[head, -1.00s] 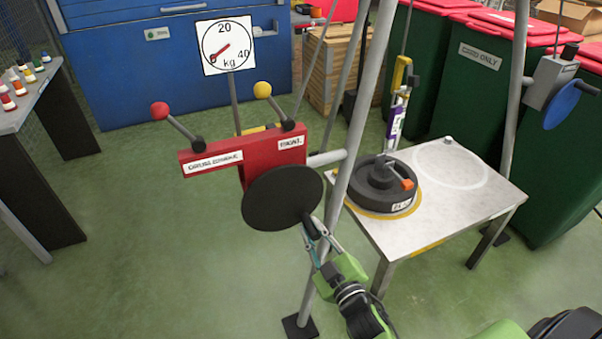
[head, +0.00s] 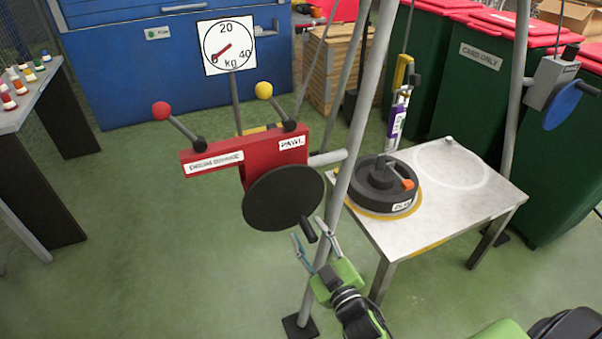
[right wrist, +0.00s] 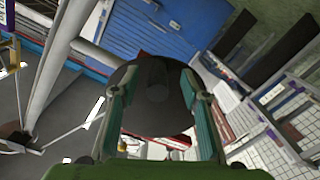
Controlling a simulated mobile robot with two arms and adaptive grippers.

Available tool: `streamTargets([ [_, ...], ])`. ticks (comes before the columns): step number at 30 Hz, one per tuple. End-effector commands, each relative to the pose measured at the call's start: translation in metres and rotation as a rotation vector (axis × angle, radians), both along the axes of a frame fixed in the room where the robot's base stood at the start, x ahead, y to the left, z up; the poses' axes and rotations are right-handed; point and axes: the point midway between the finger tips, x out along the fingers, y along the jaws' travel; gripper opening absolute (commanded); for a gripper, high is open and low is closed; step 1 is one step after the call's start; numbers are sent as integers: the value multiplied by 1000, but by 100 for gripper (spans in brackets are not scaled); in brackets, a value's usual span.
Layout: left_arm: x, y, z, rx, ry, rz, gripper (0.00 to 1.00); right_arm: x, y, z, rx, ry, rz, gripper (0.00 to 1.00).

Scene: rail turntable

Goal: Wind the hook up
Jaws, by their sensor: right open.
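The red winch box (head: 226,158) carries a black crank disc (head: 283,195) with a short black handle (head: 308,228) at its lower right. My right gripper (head: 313,238) is open just below the handle, with its fingers spread. In the right wrist view the gripper (right wrist: 159,78) has the dark disc (right wrist: 155,110) beyond and between its fingers; I cannot tell whether they touch the handle. The yellow hook block (head: 403,70) hangs on a line above the black weight (head: 383,188). My left gripper is not in view.
Red and yellow levers (head: 160,110) top the winch box. A kg dial (head: 229,46) stands behind it. Grey frame legs (head: 352,150) flank the metal table (head: 455,205). A blue wheel (head: 563,103) is at right.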

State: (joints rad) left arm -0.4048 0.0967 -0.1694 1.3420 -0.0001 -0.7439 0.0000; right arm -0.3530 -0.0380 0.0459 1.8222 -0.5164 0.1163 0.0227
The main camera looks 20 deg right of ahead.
Motion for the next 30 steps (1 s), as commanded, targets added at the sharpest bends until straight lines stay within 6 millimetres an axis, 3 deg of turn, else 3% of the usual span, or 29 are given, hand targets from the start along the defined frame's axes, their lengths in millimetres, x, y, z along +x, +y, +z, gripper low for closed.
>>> streamTargets([
  [4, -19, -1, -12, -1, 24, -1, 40, -13, 0, 1, 1, 1, -2, 42],
  [13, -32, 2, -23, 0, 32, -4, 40, -37, -1, 0, 0, 3, -1, 42],
  [30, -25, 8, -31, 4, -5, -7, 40, -75, -1, 0, -1, 0, -2, 42],
])
